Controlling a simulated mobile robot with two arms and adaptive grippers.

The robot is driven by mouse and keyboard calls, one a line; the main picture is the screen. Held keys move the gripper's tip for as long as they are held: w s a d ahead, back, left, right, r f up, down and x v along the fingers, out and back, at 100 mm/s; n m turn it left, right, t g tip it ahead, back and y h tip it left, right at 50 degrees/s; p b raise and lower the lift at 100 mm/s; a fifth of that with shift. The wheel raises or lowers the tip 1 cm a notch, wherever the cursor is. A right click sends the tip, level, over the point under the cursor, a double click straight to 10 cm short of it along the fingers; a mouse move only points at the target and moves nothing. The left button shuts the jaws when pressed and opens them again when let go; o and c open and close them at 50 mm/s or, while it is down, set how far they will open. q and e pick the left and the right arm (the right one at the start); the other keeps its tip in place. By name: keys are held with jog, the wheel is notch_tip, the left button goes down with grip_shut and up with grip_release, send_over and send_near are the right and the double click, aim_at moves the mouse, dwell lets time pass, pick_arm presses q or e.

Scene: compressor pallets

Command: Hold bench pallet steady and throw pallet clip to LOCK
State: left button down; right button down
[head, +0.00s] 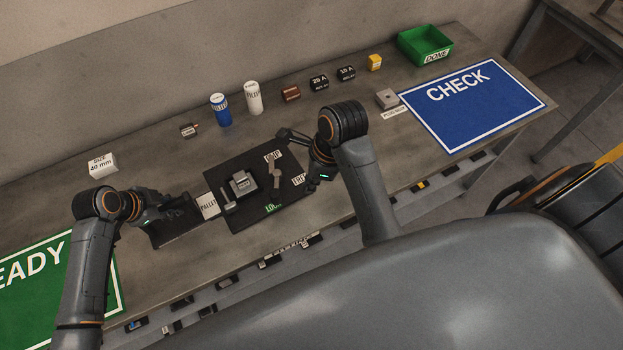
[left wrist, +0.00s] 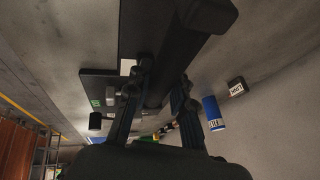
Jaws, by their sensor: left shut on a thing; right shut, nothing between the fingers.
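The bench pallet (head: 240,165) is a flat black plate on the bench, with a grey block (head: 242,184) on it. The pallet clip (head: 276,182) is a small grey lever standing on its right part. A LOCK label (head: 273,207) lies at the near edge, and what looks like a FREE label (head: 300,179) lies at the right. My left gripper (head: 190,203) is at the pallet's left end, shut on a black part of it; in the left wrist view the fingers flank a black bar (left wrist: 160,60). My right gripper (head: 284,134) is shut and empty over the pallet's far right side, apart from the clip.
A blue can (head: 220,110), a white can (head: 253,98) and several small boxes stand along the back. A green DONE bin (head: 425,44) is at the far right, beside the blue CHECK mat (head: 470,110). The green READY mat (head: 45,290) lies at left.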

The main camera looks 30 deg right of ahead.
pick_arm(q)
jog(key=shift+s+f, duration=0.3)
jog(key=shift+f, duration=0.05)
pick_arm(e)
jog(key=shift+s+d+r, duration=0.1)
jog(key=shift+s+r, duration=0.1)
jog(key=shift+r, duration=0.3)
dwell(0.5)
pick_arm(q)
jog(key=c, duration=1.1)
grip_release()
jog(key=shift+w, duration=0.3)
pick_arm(e)
jog(key=shift+w, duration=0.15)
pick_arm(q)
jog(key=shift+r, duration=0.15)
jog(key=v, duration=1.2)
